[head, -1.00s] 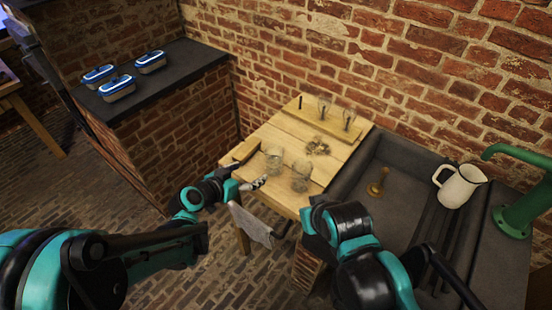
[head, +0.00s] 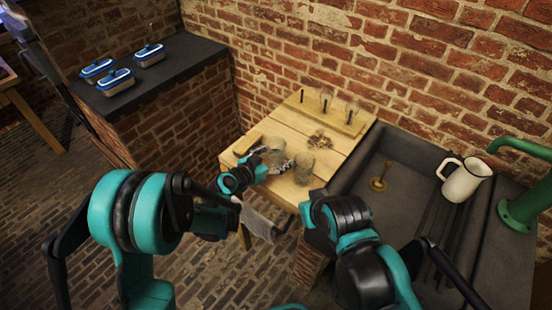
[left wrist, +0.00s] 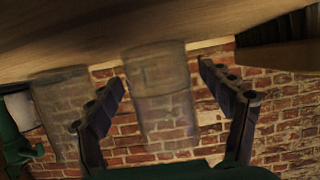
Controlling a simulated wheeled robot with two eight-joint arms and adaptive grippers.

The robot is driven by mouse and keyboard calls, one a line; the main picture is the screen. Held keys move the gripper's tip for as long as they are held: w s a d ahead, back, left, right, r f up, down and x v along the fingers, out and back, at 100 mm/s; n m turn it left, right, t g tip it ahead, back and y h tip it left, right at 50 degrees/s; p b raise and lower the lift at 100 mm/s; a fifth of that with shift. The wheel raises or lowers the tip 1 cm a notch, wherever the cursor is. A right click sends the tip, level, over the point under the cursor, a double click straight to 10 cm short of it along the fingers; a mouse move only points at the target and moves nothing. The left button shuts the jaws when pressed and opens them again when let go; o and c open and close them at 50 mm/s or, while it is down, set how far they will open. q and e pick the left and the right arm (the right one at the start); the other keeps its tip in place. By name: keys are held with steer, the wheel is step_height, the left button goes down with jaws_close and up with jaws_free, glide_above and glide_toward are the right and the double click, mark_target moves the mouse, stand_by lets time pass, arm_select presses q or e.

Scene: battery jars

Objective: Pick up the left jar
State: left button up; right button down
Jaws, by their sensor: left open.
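Two clear glass jars stand upside down in the left wrist view and upright on the wooden table (head: 325,182) in the head view. The left jar (head: 275,146) is partly hidden behind my left gripper (head: 278,160). In the left wrist view the left jar (left wrist: 160,95) shows between the two fingers of my open left gripper (left wrist: 168,105), with gaps on both sides. The right jar (head: 303,169) stands close beside it, right of the gripper; it also shows at the left of the left wrist view (left wrist: 58,110). My right gripper is not visible; only its arm shows.
A wooden block (head: 247,143) lies left of the jars. Behind are a small pile (head: 319,139) and a wooden rack (head: 340,123) with glass pieces. A sink with a white jug (head: 466,181) and green pump (head: 522,205) is at right. Blue-lidded boxes (head: 117,80) sit on the left counter.

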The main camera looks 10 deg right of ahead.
arm_select(q)
steer(key=c, duration=1.5)
steer(key=shift+r, duration=0.15)
